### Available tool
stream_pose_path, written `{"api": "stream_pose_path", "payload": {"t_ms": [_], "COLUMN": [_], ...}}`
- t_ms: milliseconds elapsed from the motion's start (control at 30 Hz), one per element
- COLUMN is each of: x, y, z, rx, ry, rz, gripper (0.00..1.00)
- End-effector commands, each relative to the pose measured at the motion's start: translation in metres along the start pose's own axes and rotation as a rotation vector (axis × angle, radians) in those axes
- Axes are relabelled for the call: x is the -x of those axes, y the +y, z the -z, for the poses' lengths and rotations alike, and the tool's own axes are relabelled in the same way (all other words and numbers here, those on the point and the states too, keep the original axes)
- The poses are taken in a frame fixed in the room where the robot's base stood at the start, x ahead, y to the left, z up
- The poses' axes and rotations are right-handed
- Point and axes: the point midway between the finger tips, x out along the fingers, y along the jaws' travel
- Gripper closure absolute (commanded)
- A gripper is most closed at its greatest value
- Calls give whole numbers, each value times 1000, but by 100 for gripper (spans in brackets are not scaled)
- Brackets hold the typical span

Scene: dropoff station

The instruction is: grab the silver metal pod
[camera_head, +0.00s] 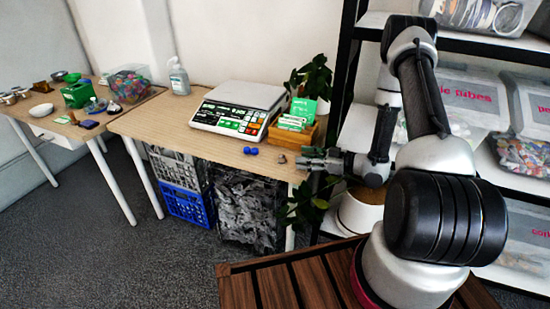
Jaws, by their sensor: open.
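A small dull grey-brown piece (282,159), which looks like the metal pod, lies on the wooden table (165,122) near its front right corner. It is too small in the picture to be sure of its kind. My gripper (302,159) is just to the right of it, held level and pointing left towards it. The gripper is open, with nothing seen between its fingers. I cannot tell whether the fingertips touch the piece.
Two small blue pieces (250,150) lie left of the pod. A white scale (236,108) and a wooden box of green cards (294,130) stand behind. Plant leaves (300,205) hang below my gripper. Black-framed shelves with tubs (470,98) stand at the right. The table's left part is mostly clear.

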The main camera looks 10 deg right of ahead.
Motion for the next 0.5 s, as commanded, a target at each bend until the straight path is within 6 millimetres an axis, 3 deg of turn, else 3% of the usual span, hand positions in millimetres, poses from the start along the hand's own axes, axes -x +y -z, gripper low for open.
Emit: {"api": "stream_pose_path", "payload": {"t_ms": [500], "x": [-68], "y": [-6], "z": [2], "rx": [1], "ry": [0], "rz": [3], "gripper": [50]}}
